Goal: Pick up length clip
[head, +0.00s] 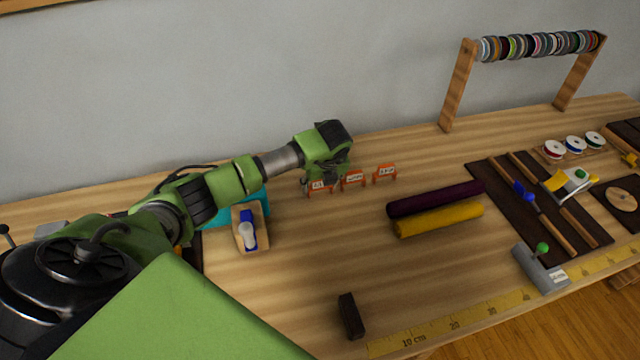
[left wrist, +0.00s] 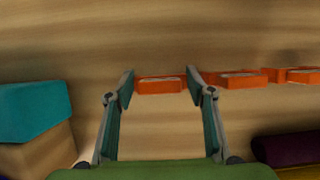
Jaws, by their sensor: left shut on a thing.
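Three orange length clips with white labels stand in a row on the table. My left gripper (head: 318,178) reaches down over the leftmost clip (head: 319,188) and partly covers it. In the left wrist view, the two fingers of my left gripper (left wrist: 160,82) are shut on the ends of this clip (left wrist: 160,86). The middle clip (head: 352,178) and the right clip (head: 385,174) stand free to the right; the middle one also shows in the left wrist view (left wrist: 232,80). The labels are too small to read surely. My right gripper is not in view.
A purple roll (head: 436,199) and a yellow roll (head: 440,220) lie right of the clips. A wooden block with a blue-and-white tool (head: 248,232) stands left, by a teal box (head: 222,214). A dark block (head: 350,316) lies in front. The table between is clear.

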